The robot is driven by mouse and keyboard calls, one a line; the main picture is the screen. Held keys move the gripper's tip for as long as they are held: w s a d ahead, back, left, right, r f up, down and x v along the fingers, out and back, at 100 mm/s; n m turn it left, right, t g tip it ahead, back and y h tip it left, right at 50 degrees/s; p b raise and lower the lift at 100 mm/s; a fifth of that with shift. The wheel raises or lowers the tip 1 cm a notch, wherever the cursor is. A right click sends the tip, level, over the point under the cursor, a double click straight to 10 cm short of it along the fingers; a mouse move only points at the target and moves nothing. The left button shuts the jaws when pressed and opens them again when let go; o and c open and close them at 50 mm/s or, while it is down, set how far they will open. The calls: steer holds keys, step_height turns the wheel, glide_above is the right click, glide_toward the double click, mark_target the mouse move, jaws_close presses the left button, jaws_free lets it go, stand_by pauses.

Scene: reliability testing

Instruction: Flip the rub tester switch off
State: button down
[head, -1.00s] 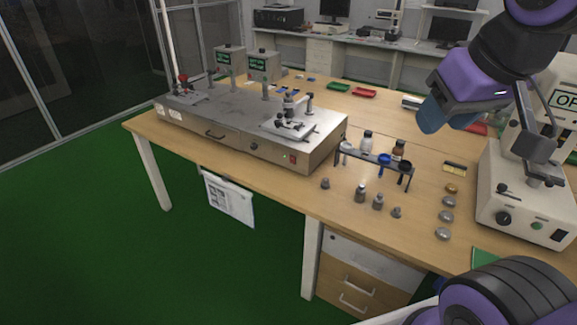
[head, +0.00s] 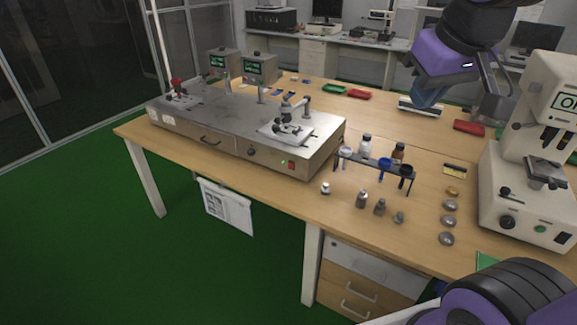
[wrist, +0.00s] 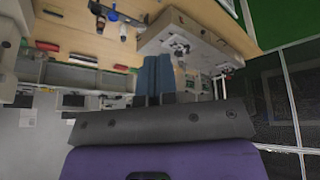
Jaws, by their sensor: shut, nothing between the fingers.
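The long grey bench machine, which looks like the rub tester (head: 225,119), stands on the left part of the wooden table. Its small red switch (head: 291,165) is at the right end of the front panel; its position is too small to tell. My gripper (head: 428,96) is to the right of the machine, above the table, and apart from it. Its blue fingers are shut with nothing between them, as the wrist view (wrist: 158,78) also shows. The machine also appears upside down in the wrist view (wrist: 200,38), beyond the fingertips.
A small rack with bottles (head: 372,168) stands right of the machine, with several metal weights in front. A white instrument (head: 525,190) stands at the table's right. Red and green trays (head: 358,94) lie toward the back. The table's front strip below the machine is bare.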

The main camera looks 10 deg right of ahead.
mark_target(291, 166)
steer(key=w+a+f+n+h, duration=0.1)
steer(key=w+f, duration=0.2)
steer(key=w, duration=0.6)
steer(key=w+a+f+n+g, duration=0.15)
steer(key=w+f, duration=0.25)
steer(key=w, duration=0.6)
steer(key=w+a+f+n+h, duration=0.1)
steer(key=w+a+f, duration=0.15)
steer(key=w, duration=0.65)
steer(key=w+a+f+n, duration=0.1)
steer(key=w+a+f, duration=0.2)
steer(key=f, duration=0.6)
steer(key=w+a+f+n, duration=0.2)
steer(key=w+a+f, duration=0.1)
steer(key=w+f, duration=0.4)
steer(key=w+a+f+n+h, duration=0.1)
steer(key=w+f, duration=0.4)
steer(key=f, duration=0.8)
steer(key=shift+w+a+f+n, duration=0.25)
steer(key=shift+w+a+n, duration=0.2)
steer(key=shift+a, duration=0.65)
steer(key=x, duration=1)
steer(key=shift+s+f, duration=0.1)
steer(key=shift+w+d+r, duration=0.25)
steer(key=shift+w+d, duration=0.6)
steer(key=shift+d, duration=0.15)
steer(key=shift+w+d+r, duration=0.1)
steer(key=shift+w+d, duration=0.35)
steer(key=shift+w, duration=0.1)
